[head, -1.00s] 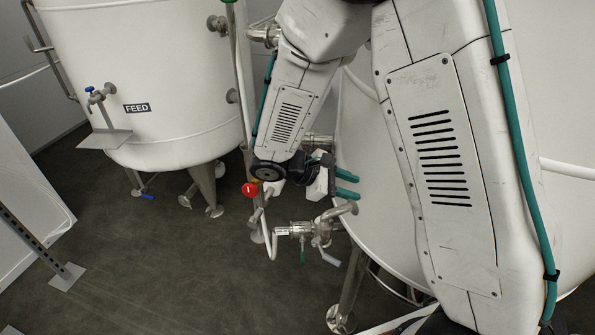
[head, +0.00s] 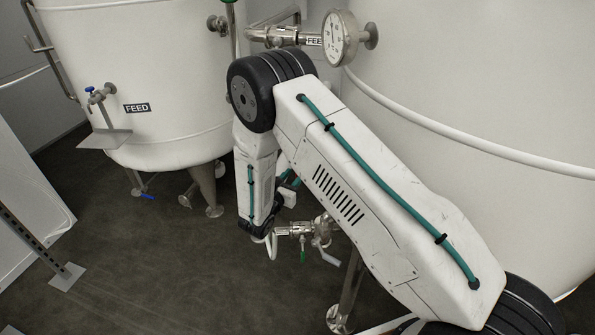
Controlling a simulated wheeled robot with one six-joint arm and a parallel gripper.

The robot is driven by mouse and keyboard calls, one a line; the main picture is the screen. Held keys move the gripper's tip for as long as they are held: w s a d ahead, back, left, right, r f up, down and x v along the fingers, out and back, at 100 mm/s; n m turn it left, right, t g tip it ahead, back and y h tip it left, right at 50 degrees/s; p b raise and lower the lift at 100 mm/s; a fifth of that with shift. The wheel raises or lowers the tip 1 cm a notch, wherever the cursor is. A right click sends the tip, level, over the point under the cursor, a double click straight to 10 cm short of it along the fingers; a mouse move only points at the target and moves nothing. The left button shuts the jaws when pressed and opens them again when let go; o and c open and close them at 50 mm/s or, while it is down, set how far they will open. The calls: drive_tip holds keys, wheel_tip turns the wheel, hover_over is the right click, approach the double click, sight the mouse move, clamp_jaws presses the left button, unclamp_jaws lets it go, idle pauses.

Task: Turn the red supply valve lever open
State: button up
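No red lever shows now; my arm covers the spot where a red part showed earlier. My gripper (head: 290,180) is mostly hidden behind my forearm, with only bits of its teal fingers and pale body showing. It is just above a steel valve assembly (head: 300,230) on a pipe, in front of the large right tank (head: 450,90). I cannot tell whether it touches anything or how far its fingers are apart. A green handle (head: 303,256) hangs below the valve assembly, with a pale lever (head: 329,257) beside it.
The FEED tank (head: 160,60) stands at the back left with a blue-handled tap (head: 92,90) and small shelf (head: 105,138). A pressure gauge (head: 340,38) and pipe (head: 275,36) sit above my arm. The dark floor (head: 150,260) at left is clear.

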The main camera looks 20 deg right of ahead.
drive_tip(key=shift+x, duration=1.95)
clamp_jaws()
